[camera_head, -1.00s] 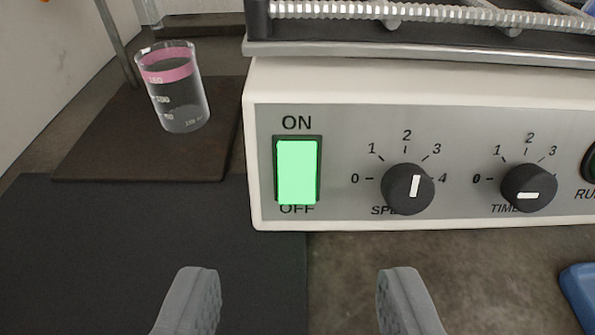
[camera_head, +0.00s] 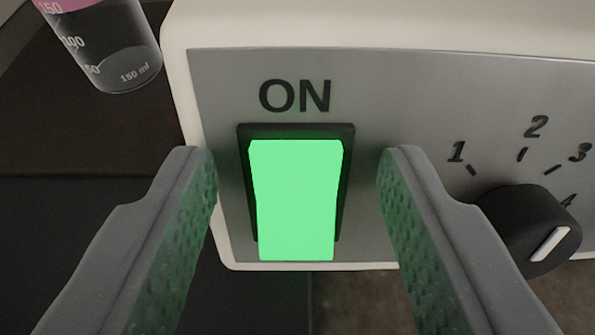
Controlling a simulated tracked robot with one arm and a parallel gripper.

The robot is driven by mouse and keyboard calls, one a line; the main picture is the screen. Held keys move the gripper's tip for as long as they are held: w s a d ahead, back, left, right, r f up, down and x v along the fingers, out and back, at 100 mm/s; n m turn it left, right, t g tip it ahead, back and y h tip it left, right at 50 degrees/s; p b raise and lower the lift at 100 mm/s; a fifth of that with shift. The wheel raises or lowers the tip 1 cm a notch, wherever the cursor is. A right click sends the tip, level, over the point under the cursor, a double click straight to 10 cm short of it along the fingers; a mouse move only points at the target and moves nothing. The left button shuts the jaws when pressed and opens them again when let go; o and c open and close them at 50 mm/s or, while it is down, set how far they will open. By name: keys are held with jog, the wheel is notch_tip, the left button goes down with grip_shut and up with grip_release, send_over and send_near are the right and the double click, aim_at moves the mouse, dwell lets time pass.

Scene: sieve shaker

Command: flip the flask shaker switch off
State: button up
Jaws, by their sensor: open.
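The flask shaker switch (camera_head: 297,200) glows bright green in a black frame on the shaker's grey front panel (camera_head: 410,90). The word ON shows above it; the OFF label below it is hidden behind the switch's lower part. The switch's lower end appears to stick out toward me. My gripper (camera_head: 298,165) is open and empty. Its two fingers stand on either side of the switch, one left and one right, with a visible gap to it on both sides. I cannot tell whether the fingertips touch the panel.
A dark speed knob (camera_head: 530,228) with a white mark sits on the panel right of my right finger. A glass beaker (camera_head: 105,50) with a pink band stands at upper left on a dark brown board (camera_head: 60,140). A dark mat lies at lower left.

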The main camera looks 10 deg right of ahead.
jog(key=shift+c, duration=0.3)
grip_shut()
jog(key=c, duration=0.9)
grip_release()
jog(key=shift+s+f+t+b, duration=0.15)
jog(key=shift+f+t+b, duration=0.25)
jog(key=shift+t+b, duration=0.3)
jog(key=shift+t+h+b, duration=0.3)
jog(key=shift+h+b, duration=0.1)
jog(key=shift+r, duration=0.1)
jog(key=o, duration=1)
jog(key=shift+c, duration=0.2)
jog(key=shift+s, duration=0.1)
